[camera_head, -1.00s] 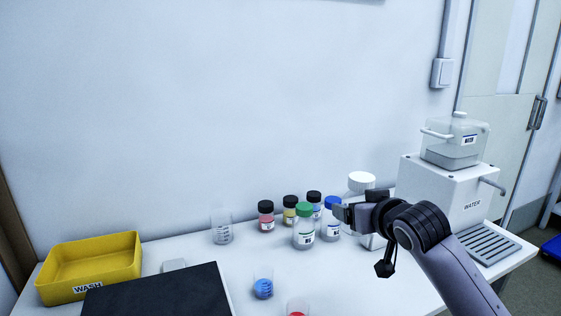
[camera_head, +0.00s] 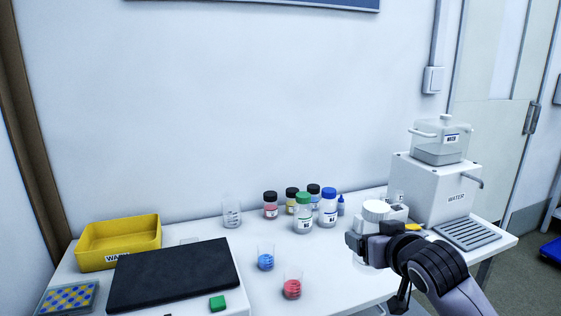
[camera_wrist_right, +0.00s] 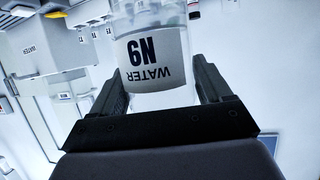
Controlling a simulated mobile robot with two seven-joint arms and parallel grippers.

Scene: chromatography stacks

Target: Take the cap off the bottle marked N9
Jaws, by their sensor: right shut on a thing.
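The bottle marked N9 is clear with a white "WATER N9" label (camera_wrist_right: 152,62), which appears upside down in the right wrist view. In the head view its white cap (camera_head: 376,206) is on top, and the bottle looks about upright. My right gripper (camera_head: 358,243) is shut on the bottle's body, with a finger on each side in the right wrist view (camera_wrist_right: 158,88). The gripper and arm hide much of the body in the head view. I cannot tell whether its base is clear of the table. My left gripper is not in view.
Several capped bottles, including a green-capped one (camera_head: 303,214) and a blue-capped one (camera_head: 328,208), stand left of the gripper. Beakers with blue (camera_head: 265,258) and red (camera_head: 292,287) contents stand in front. The water dispenser (camera_head: 425,185) is at right, the yellow wash tray (camera_head: 120,232) at left.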

